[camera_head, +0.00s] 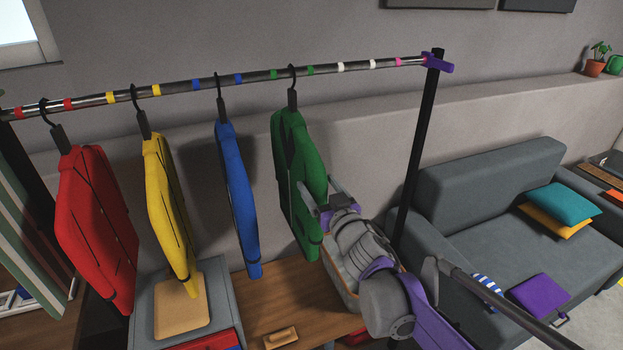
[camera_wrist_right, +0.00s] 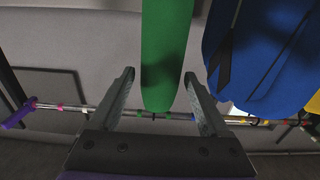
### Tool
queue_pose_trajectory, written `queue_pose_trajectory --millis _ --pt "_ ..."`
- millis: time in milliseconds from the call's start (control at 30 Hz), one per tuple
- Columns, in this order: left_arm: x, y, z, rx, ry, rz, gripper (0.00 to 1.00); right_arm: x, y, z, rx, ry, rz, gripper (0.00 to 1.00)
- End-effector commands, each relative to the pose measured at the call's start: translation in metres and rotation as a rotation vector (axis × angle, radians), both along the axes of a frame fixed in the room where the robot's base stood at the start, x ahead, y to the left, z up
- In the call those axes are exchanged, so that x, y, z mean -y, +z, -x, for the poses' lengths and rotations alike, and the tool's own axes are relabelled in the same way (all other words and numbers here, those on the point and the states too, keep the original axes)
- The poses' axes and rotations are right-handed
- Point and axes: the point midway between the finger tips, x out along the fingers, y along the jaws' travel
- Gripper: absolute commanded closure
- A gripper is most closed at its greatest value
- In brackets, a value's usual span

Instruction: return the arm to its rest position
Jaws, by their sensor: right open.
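My right gripper (camera_head: 319,191) is open beside the right edge of the green jacket (camera_head: 290,165), which hangs from the rail by a black hook. In the right wrist view, the green jacket (camera_wrist_right: 167,45) shows as a narrow strip across the gap between the two spread fingers (camera_wrist_right: 159,76). I cannot tell whether the fingers touch it. My right arm reaches in from the lower right. My left gripper is in neither view.
The rail (camera_head: 270,76) also carries a blue jacket (camera_head: 238,200), a yellow jacket (camera_head: 167,200) and a red jacket (camera_head: 95,225). A black post (camera_head: 422,140) stands right of the gripper. Below are a wooden bench (camera_head: 275,295) and a basket (camera_head: 340,278); a grey sofa (camera_head: 500,205) is at right.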

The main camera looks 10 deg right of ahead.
Motion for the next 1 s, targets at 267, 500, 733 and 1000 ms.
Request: queue_pose_trajectory --millis 267,500,733,1000 --pt "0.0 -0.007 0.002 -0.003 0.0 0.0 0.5 0.009 0.0 0.035 0.0 0.0 0.0 0.2" --pt "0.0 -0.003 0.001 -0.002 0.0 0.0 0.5 0.042 -0.015 0.063 -0.084 -0.14 0.017 0.2" --pt "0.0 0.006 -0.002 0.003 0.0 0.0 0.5 0.101 -0.11 0.171 -0.523 -0.385 0.083 0.2" --pt "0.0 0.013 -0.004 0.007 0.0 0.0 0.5 0.084 -0.203 0.298 -0.99 -0.286 0.125 0.2"
